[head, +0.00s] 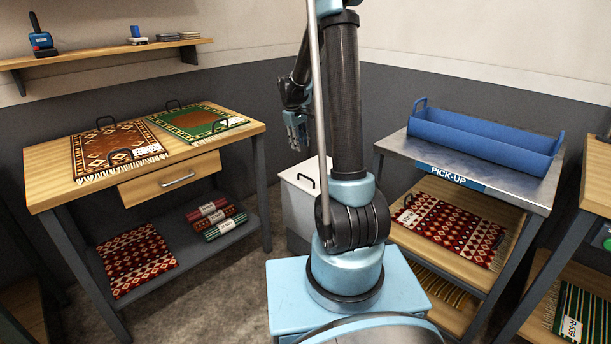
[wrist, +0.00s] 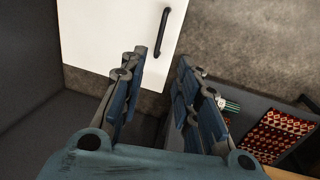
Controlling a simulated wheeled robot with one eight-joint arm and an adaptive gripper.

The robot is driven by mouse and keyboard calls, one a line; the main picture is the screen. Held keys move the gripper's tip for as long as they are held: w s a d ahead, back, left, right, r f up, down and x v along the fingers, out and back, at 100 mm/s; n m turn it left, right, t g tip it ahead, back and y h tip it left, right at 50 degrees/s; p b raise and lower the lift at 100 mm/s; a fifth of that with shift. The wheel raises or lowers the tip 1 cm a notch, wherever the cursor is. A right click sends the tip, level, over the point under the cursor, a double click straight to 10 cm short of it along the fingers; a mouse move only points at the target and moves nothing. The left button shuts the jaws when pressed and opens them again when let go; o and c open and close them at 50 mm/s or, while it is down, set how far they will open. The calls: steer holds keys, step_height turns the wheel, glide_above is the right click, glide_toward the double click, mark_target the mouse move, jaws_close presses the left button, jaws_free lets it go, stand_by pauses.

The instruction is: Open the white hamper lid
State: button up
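The white hamper (head: 298,215) stands on the floor in the corner, partly hidden behind my arm in the head view. Its white lid (wrist: 100,35) looks shut and fills the upper left of the wrist view. A black bar handle (wrist: 162,32) is near the lid's right edge; it also shows in the head view (head: 306,180). My gripper (wrist: 158,64) is open and empty, its two blue-padded fingers spread. In the head view my gripper (head: 296,130) hangs above the hamper. In the wrist view the handle is beyond the fingertips, apart from them.
A wooden table (head: 50,188) with rugs and a drawer (head: 170,178) stands left of the hamper. A metal-topped PICK-UP rack (head: 400,142) with a blue tray (head: 480,140) stands to the right. A wall shelf (head: 110,52) is at the upper left. Bare floor (head: 190,285) shows at the front left.

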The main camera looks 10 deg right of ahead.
mark_target(305, 177)
steer(key=d+f, duration=0.1)
steer(key=f, duration=0.4)
steer(key=w+f, duration=0.1)
steer(key=f, duration=0.5)
steer(key=d+f, duration=0.1)
steer(key=f, duration=0.4)
steer(key=shift+w+d+f, duration=0.25)
steer(key=shift+w+d, duration=0.05)
steer(key=shift+w, duration=0.1)
jaws_close()
